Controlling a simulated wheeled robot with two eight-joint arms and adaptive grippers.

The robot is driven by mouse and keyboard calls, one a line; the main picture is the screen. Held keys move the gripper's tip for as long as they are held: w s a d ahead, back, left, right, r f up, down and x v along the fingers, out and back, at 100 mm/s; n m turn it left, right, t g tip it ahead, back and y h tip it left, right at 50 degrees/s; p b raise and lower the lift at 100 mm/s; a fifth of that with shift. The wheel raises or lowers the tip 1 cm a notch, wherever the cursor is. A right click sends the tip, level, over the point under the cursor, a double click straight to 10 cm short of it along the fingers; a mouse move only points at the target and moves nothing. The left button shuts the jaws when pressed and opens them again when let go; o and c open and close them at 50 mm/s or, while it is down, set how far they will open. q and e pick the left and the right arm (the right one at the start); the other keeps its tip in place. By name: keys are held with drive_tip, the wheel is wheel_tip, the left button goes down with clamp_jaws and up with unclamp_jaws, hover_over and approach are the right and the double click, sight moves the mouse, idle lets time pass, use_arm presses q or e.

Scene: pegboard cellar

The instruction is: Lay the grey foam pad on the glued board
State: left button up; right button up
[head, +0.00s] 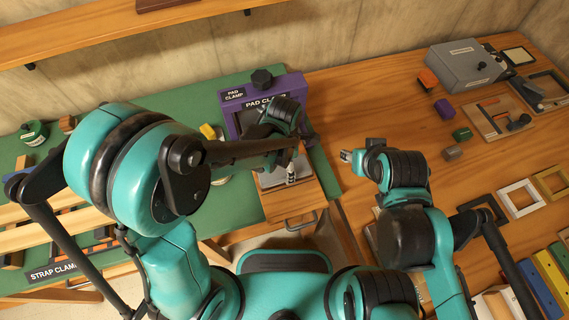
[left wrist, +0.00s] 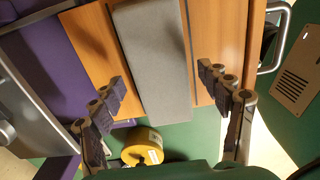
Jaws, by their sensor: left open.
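A long flat grey pad (left wrist: 153,55) lies on an orange-brown wooden surface (left wrist: 95,45) with dark slots beside it in the left wrist view. My left gripper (left wrist: 160,88) is open, its two dark-padded fingers apart on either side of the pad and not touching it in this view. I cannot tell which board is glued. My right gripper (head: 347,156) is above the wooden table on the right; its jaws are too small to judge.
A yellow roll (left wrist: 143,147) lies on green near the pad. A wooden drawer front (head: 290,208) faces me below the clamp. A grey box (head: 467,65), small blocks, trays and frames (head: 520,198) occupy the right table. Bare wood lies left of the blocks.

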sight(284, 168)
use_arm(q)
wheel_tip(284, 168, up, 12)
drive_tip(key=p, duration=0.4)
drive_tip(key=s+a+r+m+t, duration=0.2)
drive_tip(key=a+r+m+t, duration=0.1)
drive_tip(key=a+m, duration=0.6)
drive_tip(key=s+a+r+m+t, duration=0.3)
drive_tip(key=a+m, duration=0.5)
drive_tip(key=m, duration=0.4)
drive_tip(key=shift+a+r+m+t, duration=0.3)
drive_tip(key=shift+a+r+t, duration=0.1)
drive_tip(key=shift+r+t, duration=0.2)
use_arm(e)
wheel_tip(284, 168, up, 4)
drive_tip(key=shift+f, duration=0.1)
use_arm(q)
drive_tip(key=shift+s, duration=0.1)
